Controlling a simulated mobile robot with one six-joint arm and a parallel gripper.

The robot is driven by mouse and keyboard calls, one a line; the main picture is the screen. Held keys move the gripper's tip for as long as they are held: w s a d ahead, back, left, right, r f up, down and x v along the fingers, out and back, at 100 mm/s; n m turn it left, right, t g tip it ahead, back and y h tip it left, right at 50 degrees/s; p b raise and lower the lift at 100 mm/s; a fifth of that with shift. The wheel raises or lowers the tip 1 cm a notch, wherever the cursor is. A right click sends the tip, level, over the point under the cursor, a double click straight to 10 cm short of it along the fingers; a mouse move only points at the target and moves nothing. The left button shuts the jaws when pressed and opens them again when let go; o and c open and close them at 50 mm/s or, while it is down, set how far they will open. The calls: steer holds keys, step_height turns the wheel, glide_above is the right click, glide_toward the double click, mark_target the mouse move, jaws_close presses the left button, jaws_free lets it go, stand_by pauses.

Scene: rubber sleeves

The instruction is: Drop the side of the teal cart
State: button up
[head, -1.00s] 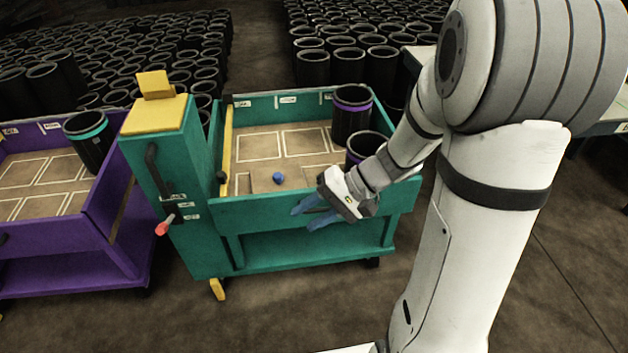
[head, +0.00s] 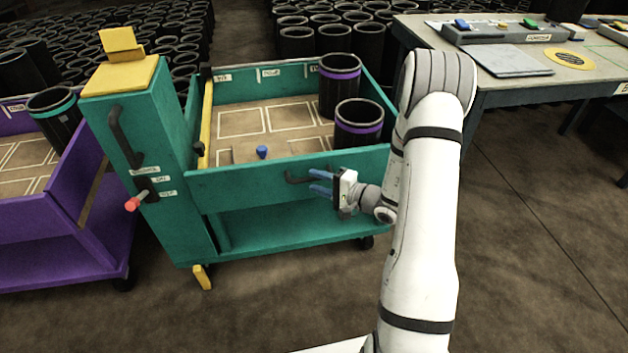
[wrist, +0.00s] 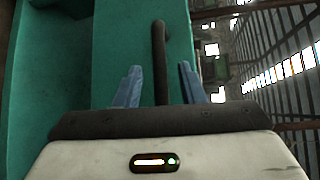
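The teal cart (head: 300,243) stands in the middle of the head view. Its near side panel (head: 240,182) is upright. A dark handle (head: 297,178) sticks out from this panel, and the handle also shows in the wrist view (wrist: 160,60). My gripper (head: 318,182) is in front of the panel at the handle, with its blue fingers pointing left. In the wrist view my gripper (wrist: 158,85) is open, with the handle's bar seen between the fingers, apart from both. I cannot tell how deep the bar sits between them.
Two black bins with purple bands (head: 340,88) stand in the teal cart's right end, and a blue knob (head: 262,152) is inside. A teal post with a red-tipped lever (head: 137,202) is at its left. A purple cart (head: 60,258) stands left; a table (head: 420,35) stands right.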

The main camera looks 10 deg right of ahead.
mark_target(309, 179)
steer(key=shift+x, duration=1.65)
steer(key=shift+c, duration=0.3)
jaws_close()
